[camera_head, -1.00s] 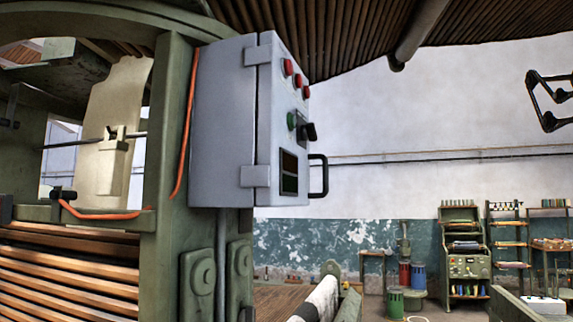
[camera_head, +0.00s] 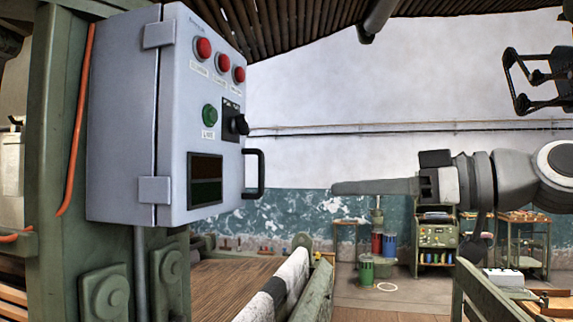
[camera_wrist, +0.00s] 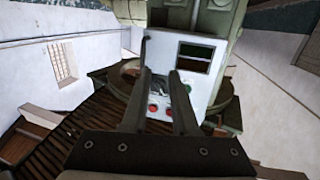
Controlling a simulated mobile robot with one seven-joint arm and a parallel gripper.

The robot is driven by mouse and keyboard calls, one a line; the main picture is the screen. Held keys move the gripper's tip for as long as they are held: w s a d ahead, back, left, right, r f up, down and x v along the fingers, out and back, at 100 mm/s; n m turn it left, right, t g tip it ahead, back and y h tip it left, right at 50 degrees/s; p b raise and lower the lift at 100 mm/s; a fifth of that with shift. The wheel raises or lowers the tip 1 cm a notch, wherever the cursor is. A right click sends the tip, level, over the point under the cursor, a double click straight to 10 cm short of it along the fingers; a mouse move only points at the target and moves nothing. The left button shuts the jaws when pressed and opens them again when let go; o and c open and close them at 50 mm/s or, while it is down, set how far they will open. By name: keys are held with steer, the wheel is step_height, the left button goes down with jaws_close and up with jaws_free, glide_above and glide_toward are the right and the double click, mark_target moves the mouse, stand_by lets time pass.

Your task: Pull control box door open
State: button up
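The grey control box (camera_head: 120,110) is fixed to a green post in the head view, and its door (camera_head: 215,130) looks shut. Hinges show on the door's left side and a black bar handle (camera_head: 259,174) on its right edge. My gripper (camera_head: 334,188) points left toward the handle, with a clear gap between. In the wrist view, my gripper (camera_wrist: 160,74) has its two fingers apart with nothing seen between them. The door (camera_wrist: 193,85) appears upside down beyond the fingertips there, and the dark handle (camera_wrist: 146,48) stands at its left edge.
Red buttons (camera_head: 223,63), a green button (camera_head: 209,115) and a black knob (camera_head: 238,124) stick out of the door. A green machine frame with a roll (camera_head: 280,285) lies below the box. Shelves (camera_head: 437,240) stand far back. Open air lies right of the handle.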

steer(key=w+d+r+y, duration=0.1)
steer(key=w+d+r, duration=0.1)
steer(key=w, duration=0.2)
steer(key=p, duration=0.5)
glide_toward(261, 188)
steer(key=w+a+r, duration=0.1)
steer(key=w+a, duration=0.3)
steer(key=a, duration=0.1)
steer(key=w+a+r, duration=0.1)
steer(key=a, duration=0.2)
steer(key=shift+w+a+r, duration=0.25)
steer(key=shift+w+r, duration=0.05)
steer(key=shift+w, duration=0.1)
jaws_close()
stand_by(0.5)
